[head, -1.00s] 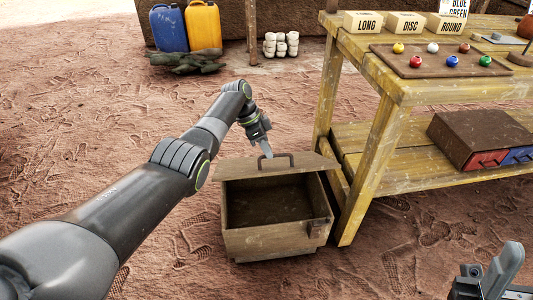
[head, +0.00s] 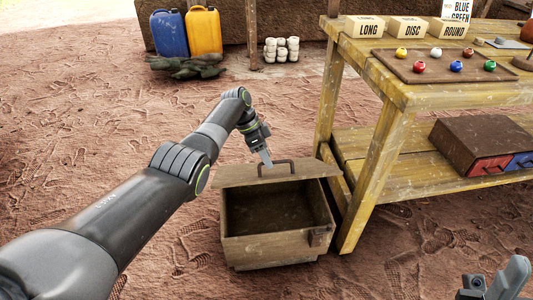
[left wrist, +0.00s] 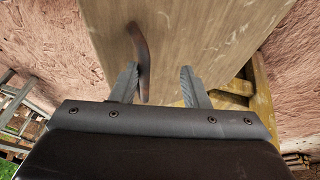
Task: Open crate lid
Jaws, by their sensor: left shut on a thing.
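The wooden crate (head: 275,250) stands on the ground left of the workbench, its dark interior largely exposed. Its lid (head: 235,175) is at the crate's rear edge, clear of most of the opening; its exact tilt is hard to tell. A dark bar handle (head: 290,163) is on the lid.
The yellow workbench (head: 375,170) stands close to the crate's right side. It holds a tray (head: 400,68) of coloured balls and labelled blocks, with a drawer box (head: 480,135) on its lower shelf. Blue and yellow jerrycans (head: 168,32) stand far back. Ground left of the crate is clear.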

